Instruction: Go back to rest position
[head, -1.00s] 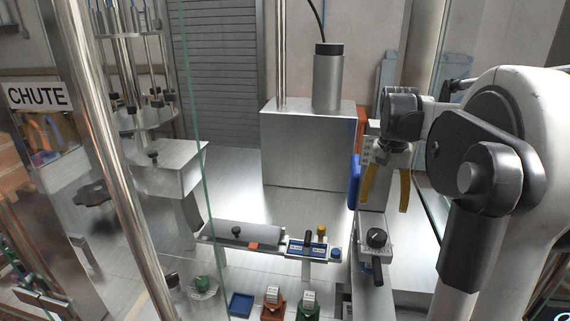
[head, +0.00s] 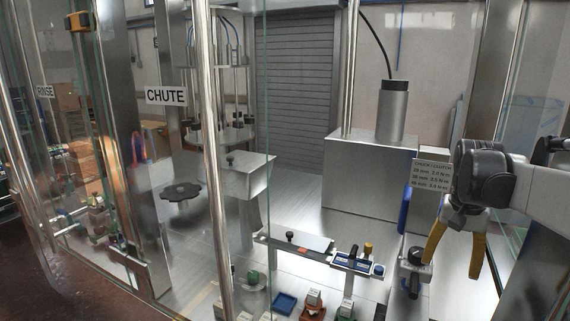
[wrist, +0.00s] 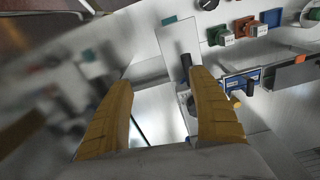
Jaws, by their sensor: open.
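My gripper (head: 454,250) is at the right of the head view. Its two yellow fingers point down, spread apart with nothing between them. In the wrist view my gripper (wrist: 160,105) also shows open and empty, with metal surfaces of the machine beyond the fingers. In the head view it hangs in front of a printed label plate (head: 432,174) and to the right of a blue rounded part (head: 405,210). A black knob (head: 416,256) is below and left of the fingers. I cannot tell the exact gap between them.
A steel box (head: 370,175) carries a cylinder (head: 392,112) left of my arm. A small blue tray (head: 352,263), a blue dish (head: 285,303) and red and green holders stand low in front. Glass panels and a steel post (head: 212,150) border the left side.

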